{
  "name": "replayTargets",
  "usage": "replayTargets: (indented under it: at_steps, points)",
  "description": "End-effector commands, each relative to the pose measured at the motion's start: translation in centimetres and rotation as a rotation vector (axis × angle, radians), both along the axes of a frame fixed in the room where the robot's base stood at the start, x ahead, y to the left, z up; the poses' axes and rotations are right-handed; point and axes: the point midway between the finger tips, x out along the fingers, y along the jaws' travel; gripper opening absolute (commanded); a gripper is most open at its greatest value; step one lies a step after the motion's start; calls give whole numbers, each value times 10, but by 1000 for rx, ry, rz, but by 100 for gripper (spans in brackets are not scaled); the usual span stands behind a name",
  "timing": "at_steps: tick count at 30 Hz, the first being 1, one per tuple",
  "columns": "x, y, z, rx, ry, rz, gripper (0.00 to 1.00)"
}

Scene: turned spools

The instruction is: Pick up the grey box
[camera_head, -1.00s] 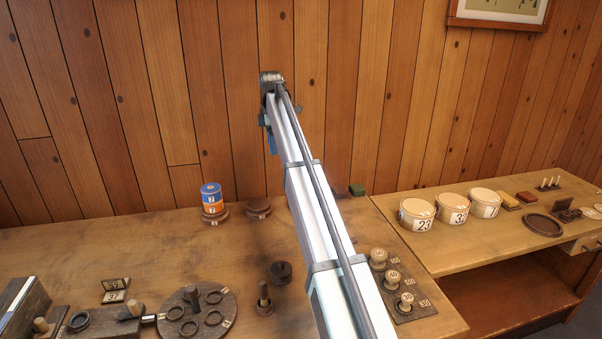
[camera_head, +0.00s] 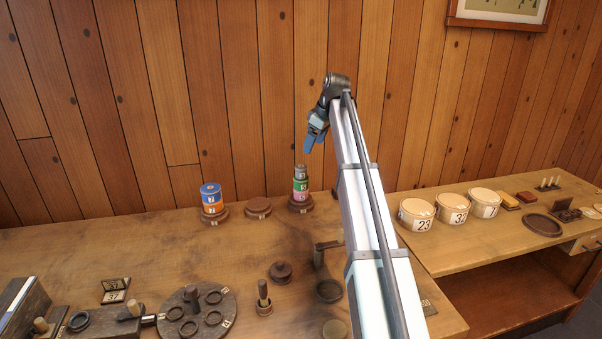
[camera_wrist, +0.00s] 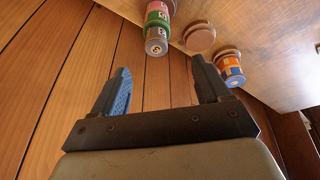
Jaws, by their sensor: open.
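A small grey round piece (camera_head: 300,171) tops a stack at the back of the table; it looks like a cylinder, and I see no plain grey box. Under it are a green piece (camera_head: 300,185) and a pink piece (camera_head: 301,196), on a dark round base. In the wrist view the grey piece (camera_wrist: 156,47) shows end-on near the top, beyond the gap between the fingers. My gripper (camera_head: 314,141) is open and empty, with blue fingers, above the stack and a little right of it. It also shows in the wrist view (camera_wrist: 159,68).
A blue and orange stack (camera_head: 211,198) and an empty round base (camera_head: 258,207) stand left of the grey-topped stack. Three numbered tubs (camera_head: 451,209) stand on the right table. A round ring board (camera_head: 193,313) lies in front. My arm hides part of the right side.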

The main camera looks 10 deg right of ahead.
Motion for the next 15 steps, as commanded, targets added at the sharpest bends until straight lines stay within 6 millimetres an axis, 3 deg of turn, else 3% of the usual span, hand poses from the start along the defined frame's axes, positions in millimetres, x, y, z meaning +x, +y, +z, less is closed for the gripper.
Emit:
replayTargets:
  at_steps: [6, 15]
  points:
    - [6, 1, 2, 64, 10, -178, 76]
    - [12, 5, -13, 75, 18, -211, 76]
